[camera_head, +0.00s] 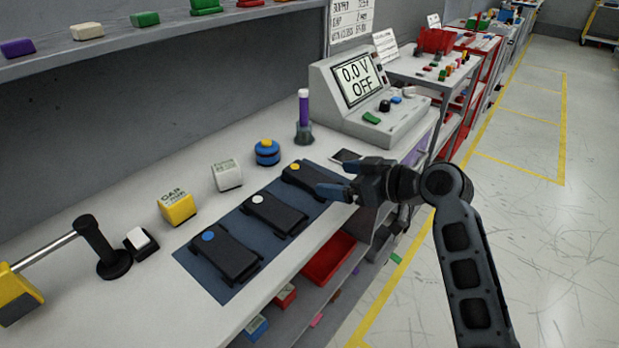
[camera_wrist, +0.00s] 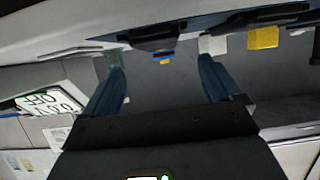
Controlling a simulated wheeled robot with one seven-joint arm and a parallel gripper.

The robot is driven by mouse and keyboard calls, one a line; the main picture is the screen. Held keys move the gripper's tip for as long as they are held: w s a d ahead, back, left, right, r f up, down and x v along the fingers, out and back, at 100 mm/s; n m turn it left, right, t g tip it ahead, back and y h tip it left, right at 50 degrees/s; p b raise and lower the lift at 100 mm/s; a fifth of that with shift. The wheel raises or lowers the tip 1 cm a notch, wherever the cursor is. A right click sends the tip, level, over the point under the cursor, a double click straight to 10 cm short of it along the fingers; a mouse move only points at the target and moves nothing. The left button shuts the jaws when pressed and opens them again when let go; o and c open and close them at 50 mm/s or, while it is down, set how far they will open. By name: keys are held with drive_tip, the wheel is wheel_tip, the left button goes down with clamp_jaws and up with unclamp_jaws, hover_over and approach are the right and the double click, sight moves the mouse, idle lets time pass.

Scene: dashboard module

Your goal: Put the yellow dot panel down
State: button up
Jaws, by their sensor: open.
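The yellow dot panel (camera_head: 312,181) is a black slab with a yellow dot at its left end. It lies flat at the far end of the blue mat (camera_head: 215,284), beside the white dot panel (camera_head: 275,215). My gripper (camera_head: 338,178) is open at the panel's right end, and its fingers partly cover that end in the head view. In the wrist view the gripper (camera_wrist: 162,80) shows two spread blue fingers with nothing between them. A dark panel (camera_wrist: 153,42), apparently the yellow dot one, lies beyond the fingertips, its dot not visible.
The blue dot panel (camera_head: 226,255) lies at the mat's near end. A blue and yellow button (camera_head: 267,153), a white block (camera_head: 227,175) and a yellow block (camera_head: 176,207) stand behind the mat.

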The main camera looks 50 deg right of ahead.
sight(309, 175)
drive_tip(key=shift+p+x, duration=0.7)
drive_tip(key=shift+x, duration=3.1)
drive_tip(key=shift+d+f, duration=0.1)
drive_tip(key=c, duration=1.2)
